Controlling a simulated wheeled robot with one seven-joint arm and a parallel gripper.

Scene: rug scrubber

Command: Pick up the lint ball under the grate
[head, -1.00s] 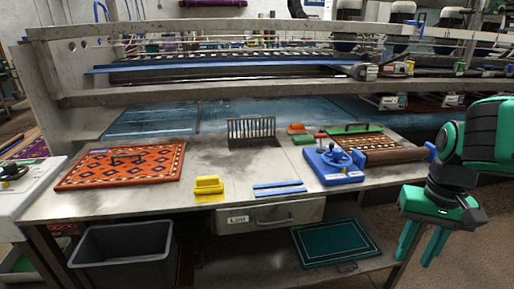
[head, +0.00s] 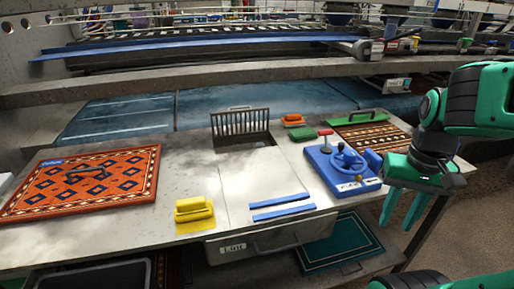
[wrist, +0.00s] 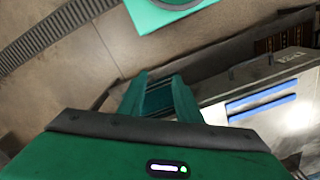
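The metal grate (head: 240,123) stands upright at the back of a dark rectangular opening (head: 243,140) in the tabletop. No lint ball can be made out in either view. The drawer labelled "Lint" (head: 270,238) in the table's front looks shut. My green gripper (head: 397,225) hangs to the right of the table, fingers pointing down, well apart from the grate. Its two fingers are spread with nothing between them. The gripper also shows in the wrist view (wrist: 162,78), over the floor beside the table.
A green-bordered mat (head: 340,243) lies on the lower shelf. A rail (head: 200,80) crosses behind.

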